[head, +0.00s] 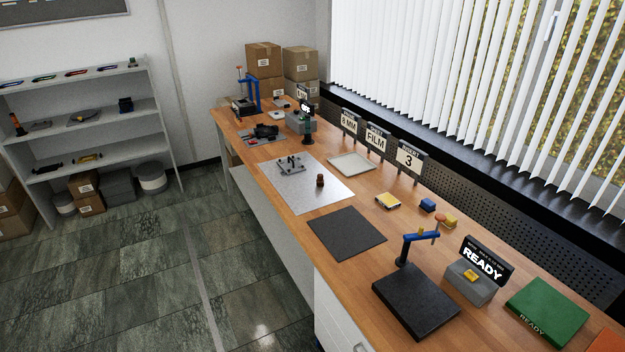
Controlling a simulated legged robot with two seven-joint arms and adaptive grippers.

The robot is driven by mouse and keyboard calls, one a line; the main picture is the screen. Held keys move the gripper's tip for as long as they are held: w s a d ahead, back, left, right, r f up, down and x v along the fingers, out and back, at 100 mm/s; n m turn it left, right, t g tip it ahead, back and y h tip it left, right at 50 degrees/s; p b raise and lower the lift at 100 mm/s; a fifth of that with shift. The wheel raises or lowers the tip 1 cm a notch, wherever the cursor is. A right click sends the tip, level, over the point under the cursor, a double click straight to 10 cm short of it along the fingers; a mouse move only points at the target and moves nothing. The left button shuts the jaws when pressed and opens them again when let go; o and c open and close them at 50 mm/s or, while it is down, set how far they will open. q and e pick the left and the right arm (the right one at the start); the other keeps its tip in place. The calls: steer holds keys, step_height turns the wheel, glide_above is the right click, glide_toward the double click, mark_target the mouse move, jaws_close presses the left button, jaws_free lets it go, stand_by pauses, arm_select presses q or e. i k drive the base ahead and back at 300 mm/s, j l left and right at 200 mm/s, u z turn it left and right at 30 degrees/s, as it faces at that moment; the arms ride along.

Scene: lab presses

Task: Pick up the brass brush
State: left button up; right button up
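No thing is clear enough at this size to be named as the brass brush for certain. A small brown upright piece (320,180) stands on the silver plate (332,197) on the wooden bench. A flat yellow item (388,201) lies on the wood to the right of the plate. A small blue block (427,205) and a yellow piece (449,221) lie further right. Neither of my grippers shows in the head view.
The long bench (372,272) carries a black press (416,302) with a blue arm, a READY sign (483,262), a green mat (547,310) and a dark mat (346,232). Shelving (95,137) stands at the left. The tiled floor (150,265) before the bench is clear.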

mark_target(319, 181)
steer(key=i+j+u, duration=0.3)
steer(key=i, duration=0.25)
steer(key=i+j+u, duration=0.15)
steer(key=i+u, duration=0.15)
steer(key=i, duration=0.3)
steer(key=i+u, duration=0.25)
steer(key=i, duration=0.3)
